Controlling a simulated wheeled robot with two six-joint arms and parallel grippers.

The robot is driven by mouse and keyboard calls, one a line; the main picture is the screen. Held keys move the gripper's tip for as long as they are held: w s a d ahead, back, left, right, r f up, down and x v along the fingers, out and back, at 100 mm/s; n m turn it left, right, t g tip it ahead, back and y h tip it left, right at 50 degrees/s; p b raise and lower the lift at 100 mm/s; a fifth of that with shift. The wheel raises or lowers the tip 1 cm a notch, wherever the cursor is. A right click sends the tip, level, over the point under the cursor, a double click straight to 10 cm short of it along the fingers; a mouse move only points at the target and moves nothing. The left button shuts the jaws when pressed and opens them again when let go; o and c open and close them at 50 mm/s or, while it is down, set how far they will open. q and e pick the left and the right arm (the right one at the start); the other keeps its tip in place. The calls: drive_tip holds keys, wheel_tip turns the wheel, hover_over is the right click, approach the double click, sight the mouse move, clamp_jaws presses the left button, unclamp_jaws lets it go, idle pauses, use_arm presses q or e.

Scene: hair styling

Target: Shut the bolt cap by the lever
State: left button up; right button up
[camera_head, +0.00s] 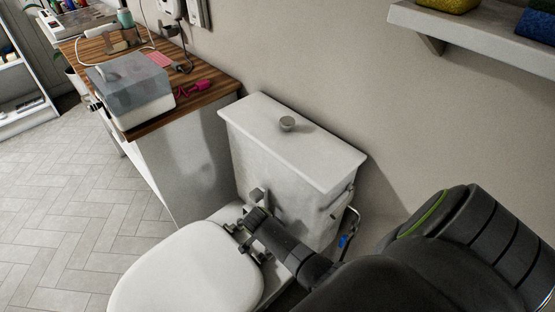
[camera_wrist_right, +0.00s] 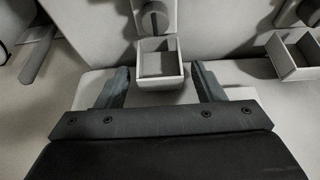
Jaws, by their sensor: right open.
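In the wrist view an open, square, box-like bolt cap (camera_wrist_right: 158,62) hangs hollow side up below a round dark bolt head (camera_wrist_right: 153,18). A second open cap (camera_wrist_right: 293,52) shows at the right edge. My right gripper (camera_wrist_right: 162,85) is open, with one finger on each side of the nearer cap; whether they touch it is unclear. In the head view my right gripper (camera_head: 256,217) is over the hinge area behind the toilet lid (camera_head: 185,275). The flush lever (camera_head: 338,203) is on the tank's right side. My left gripper is out of view.
A wood-topped cabinet (camera_head: 215,88) with a grey-lidded box (camera_head: 130,85) stands to the left. A wall shelf (camera_head: 480,40) is at the upper right. The tiled floor at left is clear.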

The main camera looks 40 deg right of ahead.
drive_tip(key=c, duration=1)
drive_tip(key=shift+a+h+b, duration=0.3)
drive_tip(key=shift+a+h, duration=0.15)
drive_tip(key=shift+h, duration=0.35)
drive_tip(key=shift+a+f+h, duration=0.1)
drive_tip(key=shift+h, duration=0.2)
drive_tip(key=shift+s+a+h+b, duration=0.15)
drive_tip(key=shift+h+b, duration=0.15)
drive_tip(key=shift+b, duration=0.2)
drive_tip(key=h+b, duration=0.1)
drive_tip(key=a+h+b, duration=0.1)
drive_tip(key=b, duration=0.1)
drive_tip(key=shift+h, duration=0.4)
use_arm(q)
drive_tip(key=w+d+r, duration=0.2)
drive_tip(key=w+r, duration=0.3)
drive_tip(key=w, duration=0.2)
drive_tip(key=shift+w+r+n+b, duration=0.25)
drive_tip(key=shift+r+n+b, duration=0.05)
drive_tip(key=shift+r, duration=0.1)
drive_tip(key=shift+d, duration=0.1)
